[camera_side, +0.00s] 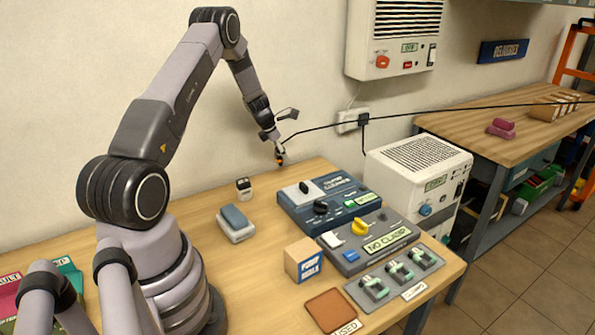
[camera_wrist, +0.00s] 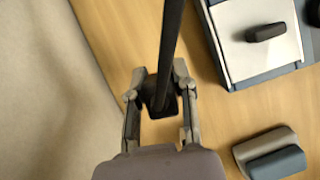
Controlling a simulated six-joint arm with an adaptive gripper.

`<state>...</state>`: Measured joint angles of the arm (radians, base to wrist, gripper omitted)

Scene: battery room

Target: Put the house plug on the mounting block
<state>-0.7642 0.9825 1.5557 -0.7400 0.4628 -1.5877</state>
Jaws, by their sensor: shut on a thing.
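My gripper (camera_wrist: 160,110) is shut on a black plug, the house plug (camera_wrist: 163,104), with a thick black cable rising from it. In the side view my gripper (camera_side: 280,157) is in front of the wall, behind the blue panel, with a small orange part at its tip. The cable runs from there to the right. No part is labelled as the mounting block. A pale block with a blue-grey top (camera_side: 237,221) lies left of the panel, and a small black-and-white block (camera_side: 243,187) stands behind it. One two-tone block (camera_wrist: 270,154) shows at the wrist view's lower right.
The blue panel (camera_side: 290,206) has a white plate and knobs. A grey panel with a yellow knob (camera_side: 359,228), a cardboard box (camera_side: 304,260) and a tray of green clips (camera_side: 393,277) stand in front. A wall outlet (camera_side: 349,121) and a white cabinet (camera_side: 418,170) are to the right.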

